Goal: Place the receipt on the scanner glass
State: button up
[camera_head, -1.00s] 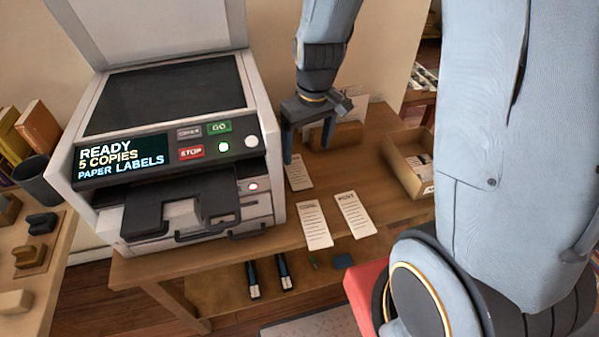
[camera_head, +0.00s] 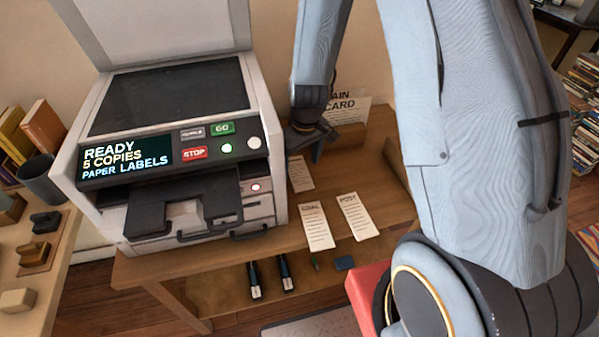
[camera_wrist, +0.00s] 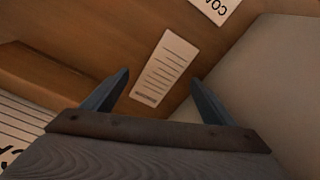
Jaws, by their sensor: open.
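The white receipt (camera_head: 300,174) lies flat on the wooden table just right of the scanner. In the wrist view the receipt (camera_wrist: 165,68) shows printed lines and a barcode-like strip at its near end. My gripper (camera_head: 305,148) is open and empty above the table, just behind the receipt in the head view. In the wrist view the fingers (camera_wrist: 160,79) appear on either side of the slip, apart from it. The scanner glass (camera_head: 165,92) is dark and bare, with the lid (camera_head: 155,28) raised.
Two more slips, marked COAL (camera_head: 315,226) and POST (camera_head: 357,216), lie nearer the table's front edge. A printed card (camera_head: 347,108) stands at the back in a wooden holder (camera_head: 347,138). The scanner body (camera_head: 274,150) rises close left of my gripper.

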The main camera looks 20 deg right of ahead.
jog(key=shift+w+f, duration=0.1)
jog(key=shift+f, duration=0.55)
jog(key=shift+c, duration=0.2)
jog(key=c, duration=1.4)
jog(key=shift+r, duration=0.15)
